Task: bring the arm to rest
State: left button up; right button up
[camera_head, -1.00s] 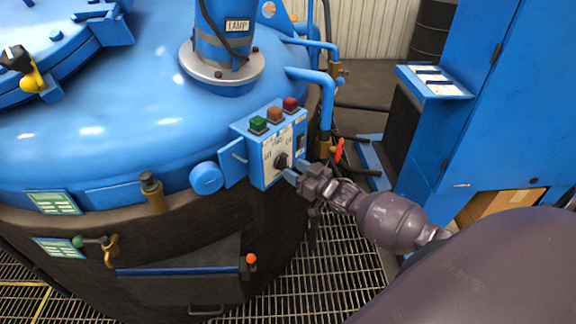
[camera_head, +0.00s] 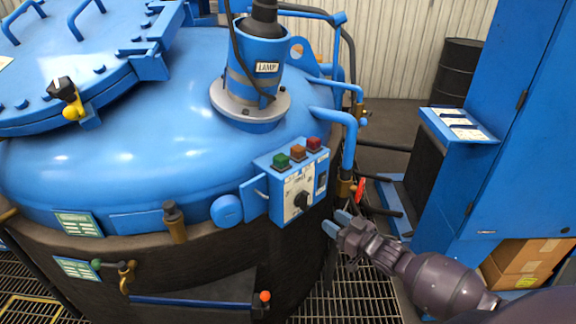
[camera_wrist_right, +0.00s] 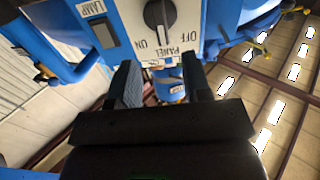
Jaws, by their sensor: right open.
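My right gripper (camera_head: 336,222) is open and empty in the head view, just below and right of the control box (camera_head: 290,185) on the blue furnace. Its arm comes in from the lower right. In the right wrist view the two dark fingers of the gripper (camera_wrist_right: 160,85) are spread apart. The black rotary knob (camera_wrist_right: 157,14), marked ON, OFF and PANEL, is beyond the fingertips, with a gap between. The same knob (camera_head: 301,199) shows on the box in the head view. My left gripper is in neither view.
A red-handled valve (camera_head: 360,189) and blue pipes stand close to the right gripper. A blue cabinet (camera_head: 520,130) with a shelf (camera_head: 458,126) is at the right. Cardboard boxes (camera_head: 525,262) sit low at the right. Open grating (camera_head: 350,300) lies below the arm.

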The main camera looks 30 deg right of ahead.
jog(key=s+a+f+g+h, duration=0.1)
jog(key=s+a+f+g, duration=0.1)
jog(key=s, duration=0.4)
jog(key=s+a+f+m+g+h, duration=0.1)
jog(key=s+a+f+g+h, duration=0.1)
jog(key=s+a+f, duration=0.3)
jog(key=s+a+f+g+h, duration=0.1)
jog(key=s+a+f+g, duration=0.1)
jog(key=s+a, duration=0.4)
jog(key=s+f, duration=0.1)
jog(key=s, duration=0.2)
jog(key=shift+a+f+m+h, duration=0.15)
jog(key=shift+f+m+h, duration=0.15)
jog(key=shift+m, duration=0.1)
jog(key=shift+s, duration=0.1)
